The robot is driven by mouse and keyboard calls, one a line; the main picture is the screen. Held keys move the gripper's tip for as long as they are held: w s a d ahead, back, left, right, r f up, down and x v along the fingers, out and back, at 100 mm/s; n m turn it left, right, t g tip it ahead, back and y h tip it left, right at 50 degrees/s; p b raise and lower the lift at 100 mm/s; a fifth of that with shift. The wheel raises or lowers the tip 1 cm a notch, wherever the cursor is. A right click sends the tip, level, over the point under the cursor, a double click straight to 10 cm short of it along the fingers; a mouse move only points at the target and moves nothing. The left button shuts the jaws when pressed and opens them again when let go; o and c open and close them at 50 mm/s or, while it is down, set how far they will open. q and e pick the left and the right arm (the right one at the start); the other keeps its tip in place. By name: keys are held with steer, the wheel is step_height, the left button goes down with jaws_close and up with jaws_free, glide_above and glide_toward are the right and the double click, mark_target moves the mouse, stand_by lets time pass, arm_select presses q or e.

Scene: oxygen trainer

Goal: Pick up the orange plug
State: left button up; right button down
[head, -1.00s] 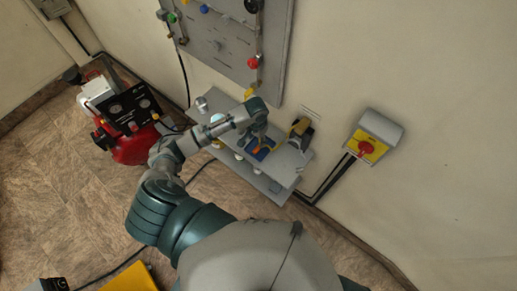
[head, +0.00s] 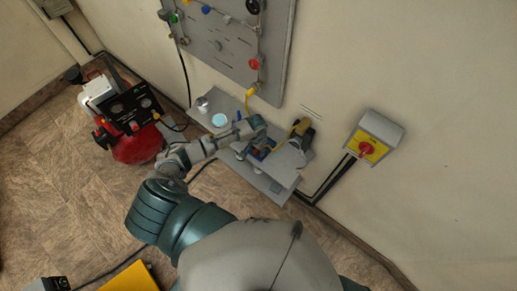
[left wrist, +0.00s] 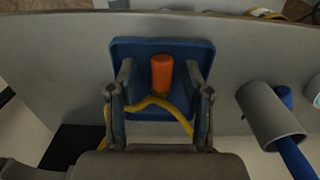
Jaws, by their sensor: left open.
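The orange plug (left wrist: 162,74) shows in the left wrist view, standing on a blue tray (left wrist: 130,50) on the grey shelf. A yellow cord or strip crosses in front of it, between my fingers. My left gripper (left wrist: 163,88) is open, with one finger on each side of the plug and a gap on both sides. In the head view my left gripper (head: 264,142) is over the shelf and hides most of the blue tray; I cannot make out the plug there. My right gripper is in neither view.
The grey shelf (head: 215,107) stands below a wall panel (head: 222,42). A yellow and black tool (head: 300,130) is at the shelf's right end. A red compressor (head: 137,146) stands left on the floor.

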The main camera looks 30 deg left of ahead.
arm_select(q)
steer(key=c, duration=0.8)
steer(key=shift+a, duration=0.2)
jaws_close()
steer(key=shift+d+r, duration=0.1)
steer(key=shift+r, duration=0.05)
